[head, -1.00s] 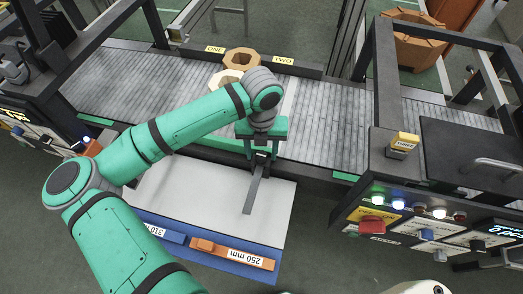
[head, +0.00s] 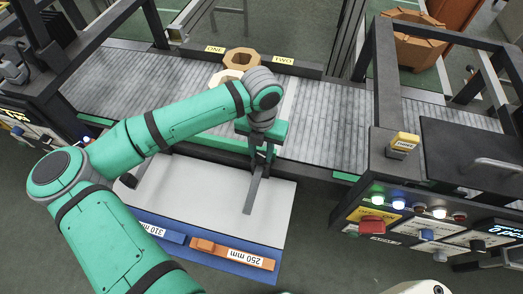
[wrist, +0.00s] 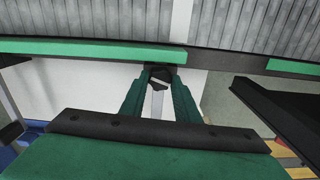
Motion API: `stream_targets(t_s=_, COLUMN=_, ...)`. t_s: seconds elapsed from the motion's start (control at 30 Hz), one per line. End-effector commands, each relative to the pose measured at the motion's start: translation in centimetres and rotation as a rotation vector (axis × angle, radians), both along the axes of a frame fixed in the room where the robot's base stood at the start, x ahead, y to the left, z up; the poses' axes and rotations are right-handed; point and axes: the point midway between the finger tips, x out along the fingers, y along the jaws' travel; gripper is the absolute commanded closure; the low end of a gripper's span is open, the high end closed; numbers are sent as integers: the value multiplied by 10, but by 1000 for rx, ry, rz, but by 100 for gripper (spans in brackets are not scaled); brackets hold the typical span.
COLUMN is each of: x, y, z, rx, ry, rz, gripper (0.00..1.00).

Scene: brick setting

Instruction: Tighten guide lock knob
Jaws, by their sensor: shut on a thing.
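A black knob (wrist: 160,72) sits at the near edge of the conveyor, at the front rail. My gripper (wrist: 158,84) is shut on it, with one green finger on each side. In the head view my gripper (head: 262,158) points down at the rail and hides most of the knob. A narrow grey guide bar (head: 252,196) runs from under the gripper over the white board towards the front. Part of this bar also shows between the fingers in the wrist view (wrist: 157,104). How tight the knob is cannot be seen.
The white board (head: 200,195) carries an orange 250 mm block (head: 205,246) and a blue 310 block (head: 160,234) at its front. A control panel (head: 425,225) stands at right. Dark frames flank the conveyor.

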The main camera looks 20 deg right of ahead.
Motion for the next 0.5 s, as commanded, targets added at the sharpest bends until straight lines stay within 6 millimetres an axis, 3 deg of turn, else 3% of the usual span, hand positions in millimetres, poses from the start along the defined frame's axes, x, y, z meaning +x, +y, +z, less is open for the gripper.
stream_targets(t_s=0.5, x=0, y=-1, z=1, rx=0, ry=-1, rz=-493, gripper=94)
